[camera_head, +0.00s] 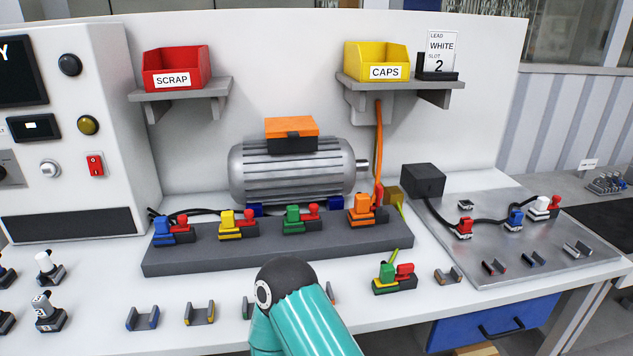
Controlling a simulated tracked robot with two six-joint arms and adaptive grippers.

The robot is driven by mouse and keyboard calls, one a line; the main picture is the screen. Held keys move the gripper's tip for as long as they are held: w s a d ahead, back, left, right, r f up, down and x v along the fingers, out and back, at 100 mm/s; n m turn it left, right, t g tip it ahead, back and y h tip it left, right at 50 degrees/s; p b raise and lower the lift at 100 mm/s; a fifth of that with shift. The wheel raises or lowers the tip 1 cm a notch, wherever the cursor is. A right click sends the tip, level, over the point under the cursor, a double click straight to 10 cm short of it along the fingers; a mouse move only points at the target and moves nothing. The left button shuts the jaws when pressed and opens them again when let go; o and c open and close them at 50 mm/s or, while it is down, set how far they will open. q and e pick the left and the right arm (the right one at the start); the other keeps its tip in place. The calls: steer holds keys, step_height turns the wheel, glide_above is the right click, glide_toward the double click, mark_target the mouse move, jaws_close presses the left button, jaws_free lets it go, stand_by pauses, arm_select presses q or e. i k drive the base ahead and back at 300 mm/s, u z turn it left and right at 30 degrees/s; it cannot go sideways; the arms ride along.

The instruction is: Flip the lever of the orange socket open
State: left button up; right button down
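The orange socket (362,210) sits at the right end of the dark grey block (280,250) on the bench. A red piece (379,196), which looks like its lever, stands at the socket's right side. I cannot tell its exact angle. An orange cable (379,140) hangs down behind it from the right shelf. A teal link of my arm with a black joint rises at the bottom middle, well in front of and left of the orange socket. Neither gripper shows in this view.
Blue (170,230), yellow (232,224) and green (293,218) sockets share the block. A motor (292,170) stands behind. A loose green-and-red connector (394,279) and several small clips lie in front. A grey plate (540,240) is at right. My arm hides some bench.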

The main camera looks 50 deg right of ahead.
mark_target(378, 189)
steer(key=z, duration=0.2)
steer(key=k, duration=0.8)
steer(key=z, duration=0.5)
steer(key=i, duration=0.5)
steer(key=z, duration=0.15)
